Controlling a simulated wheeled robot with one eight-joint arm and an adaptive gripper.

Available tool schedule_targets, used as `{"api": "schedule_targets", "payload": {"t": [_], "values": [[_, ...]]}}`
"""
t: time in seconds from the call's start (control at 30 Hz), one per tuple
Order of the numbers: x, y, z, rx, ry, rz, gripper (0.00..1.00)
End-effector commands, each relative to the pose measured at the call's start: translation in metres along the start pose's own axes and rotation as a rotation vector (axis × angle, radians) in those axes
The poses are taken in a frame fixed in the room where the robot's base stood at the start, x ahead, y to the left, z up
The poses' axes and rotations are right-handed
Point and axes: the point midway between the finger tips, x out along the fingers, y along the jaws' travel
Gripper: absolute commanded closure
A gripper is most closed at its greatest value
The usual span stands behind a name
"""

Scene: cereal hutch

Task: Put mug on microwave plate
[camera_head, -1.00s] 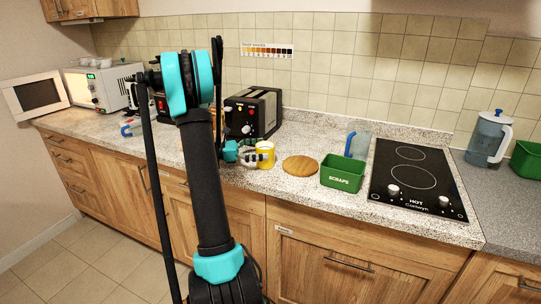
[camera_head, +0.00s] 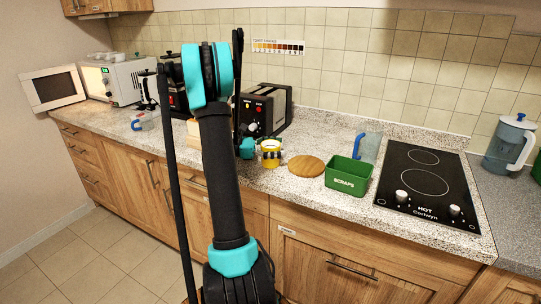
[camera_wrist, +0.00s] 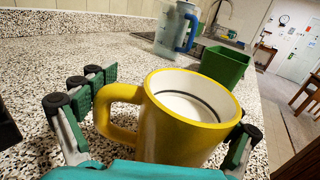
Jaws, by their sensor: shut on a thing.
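The yellow mug (camera_head: 271,146) stands upright at counter level left of the round wooden board. In the wrist view the mug (camera_wrist: 180,135) is close up, white inside, its handle to the left. My gripper (camera_wrist: 172,120) is shut on it, with fingers at its left and right sides; my gripper (camera_head: 270,155) also shows around it in the head view. The mug's base is hidden, so I cannot tell whether it touches the counter. The white microwave (camera_head: 125,84) is at the far left with its door (camera_head: 52,88) open. Its plate is not visible.
A black toaster (camera_head: 265,110) stands behind the mug. The wooden board (camera_head: 306,167), green scraps box (camera_head: 347,178), blue-handled jug (camera_head: 369,146) and hob (camera_head: 425,190) are to the right. A clear blue-handled cup (camera_head: 143,121) sits on the left counter. My arm hides part of the counter.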

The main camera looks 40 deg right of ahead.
Motion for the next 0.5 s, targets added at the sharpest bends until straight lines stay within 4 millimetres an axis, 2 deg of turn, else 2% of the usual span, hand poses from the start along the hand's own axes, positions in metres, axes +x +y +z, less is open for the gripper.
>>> {"api": "schedule_targets", "payload": {"t": [0.03,0.07,0.5], "values": [[0.0001,-0.0001,0.0003,0.0,-0.001,0.0,0.57],[0.0001,0.0,0.0003,0.0,-0.001,0.0,0.64],[0.0001,-0.0002,0.0053,0.0,-0.001,0.0,0.66]]}}
